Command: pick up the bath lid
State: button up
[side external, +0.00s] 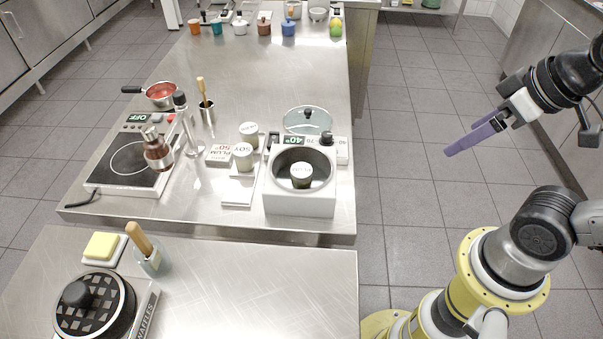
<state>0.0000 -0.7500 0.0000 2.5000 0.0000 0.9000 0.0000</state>
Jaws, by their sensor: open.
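The bath (300,205) is a white box with a round dark well, on the steel table. A jar (301,178) with a white labelled top sits in the well. A clear round glass lid (295,122) with a thin rim is just behind the bath, off its opening; I take it as the bath lid. Whether it lies flat or is propped is hard to tell. My gripper (449,150) has purple fingers and is open and empty. It hangs over the floor to the right of the table, well apart from the lid.
Left of the bath are white jars (243,157) on small blocks, a hotplate (128,160) with a brown bottle (157,150), and a red pan (161,95). Several coloured pots (263,24) line the far end. The table behind the lid is clear.

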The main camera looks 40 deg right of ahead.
jog(key=c, duration=0.7)
jog(key=shift+o, duration=0.2)
